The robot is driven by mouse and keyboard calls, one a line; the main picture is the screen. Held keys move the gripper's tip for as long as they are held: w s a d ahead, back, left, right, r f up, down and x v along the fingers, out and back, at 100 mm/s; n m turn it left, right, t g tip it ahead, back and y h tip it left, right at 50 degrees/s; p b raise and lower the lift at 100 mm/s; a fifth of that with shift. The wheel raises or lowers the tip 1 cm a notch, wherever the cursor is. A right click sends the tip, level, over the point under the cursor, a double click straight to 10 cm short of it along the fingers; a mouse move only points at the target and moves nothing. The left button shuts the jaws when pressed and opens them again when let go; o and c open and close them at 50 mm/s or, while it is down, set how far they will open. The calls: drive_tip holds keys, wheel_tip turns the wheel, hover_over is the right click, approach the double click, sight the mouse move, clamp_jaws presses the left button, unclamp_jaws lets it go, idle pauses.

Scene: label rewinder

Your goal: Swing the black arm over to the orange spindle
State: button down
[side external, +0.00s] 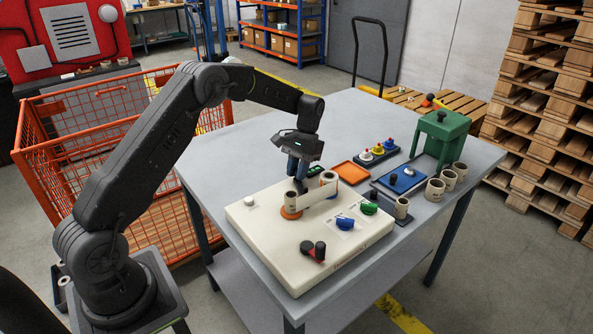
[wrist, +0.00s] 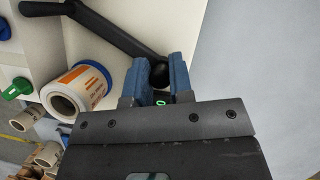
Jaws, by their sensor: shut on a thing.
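The black arm (wrist: 115,32) shows in the wrist view, running from the upper left to a round black knob (wrist: 159,74). My gripper (wrist: 159,70) has its blue fingers on either side of this knob and is shut on it. In the side view my gripper (side external: 298,178) points down over the back of the cream machine (side external: 262,232), and most of the black arm is hidden there. The orange spindle (side external: 291,213) shows as an orange disc with a brown core on it, in front of and below my gripper. I cannot make out the spindle in the wrist view.
A roll with an orange and blue label (wrist: 77,91) lies left of my fingers; it also shows in the side view (side external: 329,180). A pale strip (side external: 318,199) stands beside the core. Blue (side external: 345,223) and green (side external: 369,208) knobs sit at the machine's right. A green press (side external: 441,130) stands farther right.

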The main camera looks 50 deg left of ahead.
drive_tip(key=c, duration=1)
unclamp_jaws()
drive_tip(key=shift+c, duration=0.2)
drive_tip(key=v, duration=1.3)
drive_tip(key=shift+r, duration=0.4)
